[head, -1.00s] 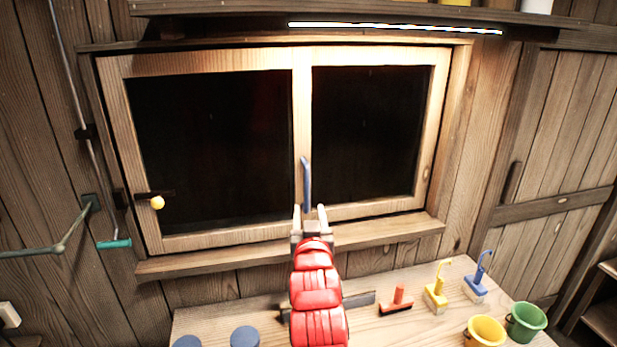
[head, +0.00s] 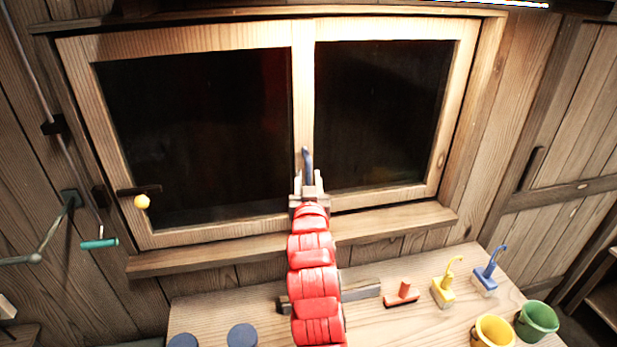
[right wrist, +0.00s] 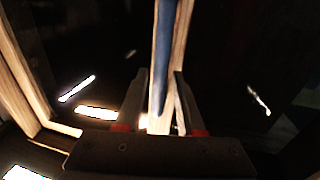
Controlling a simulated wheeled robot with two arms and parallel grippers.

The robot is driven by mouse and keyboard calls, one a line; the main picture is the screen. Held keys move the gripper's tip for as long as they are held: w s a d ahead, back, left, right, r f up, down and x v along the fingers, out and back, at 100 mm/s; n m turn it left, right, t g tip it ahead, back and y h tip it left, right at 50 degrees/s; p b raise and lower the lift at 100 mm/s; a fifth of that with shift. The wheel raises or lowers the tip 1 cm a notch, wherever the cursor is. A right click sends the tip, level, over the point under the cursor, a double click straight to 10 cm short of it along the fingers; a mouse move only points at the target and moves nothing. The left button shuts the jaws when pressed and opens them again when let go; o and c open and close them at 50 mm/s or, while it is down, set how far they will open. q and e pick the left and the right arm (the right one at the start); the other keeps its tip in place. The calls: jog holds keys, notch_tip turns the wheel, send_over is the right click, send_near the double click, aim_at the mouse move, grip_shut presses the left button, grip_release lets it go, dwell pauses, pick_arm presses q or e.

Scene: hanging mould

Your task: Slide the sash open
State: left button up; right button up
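The window (head: 190,140) has two dark panes in a pale wooden frame. A blue upright handle (head: 307,158) stands on the middle stile; it also shows in the right wrist view (right wrist: 162,55). My right gripper (head: 308,177), at the end of the red-covered arm, is at the lower part of this handle. In the right wrist view its fingers (right wrist: 159,78) are spread, with the handle and stile seen between them. I cannot tell whether they touch the handle. A dark latch with a yellow knob (head: 142,202) is at the window's left side. My left gripper is not in view.
A wooden sill (head: 390,228) runs below the window. The table (head: 225,310) below holds a red brush (head: 402,294), yellow and blue hooked tools, a yellow bucket (head: 493,331) and a green bucket (head: 538,320). A teal-handled rod (head: 99,243) is on the left wall.

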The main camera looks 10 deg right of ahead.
jog(key=shift+w+d+f, duration=0.1)
jog(key=shift+w, duration=0.05)
grip_shut()
dwell(1.0)
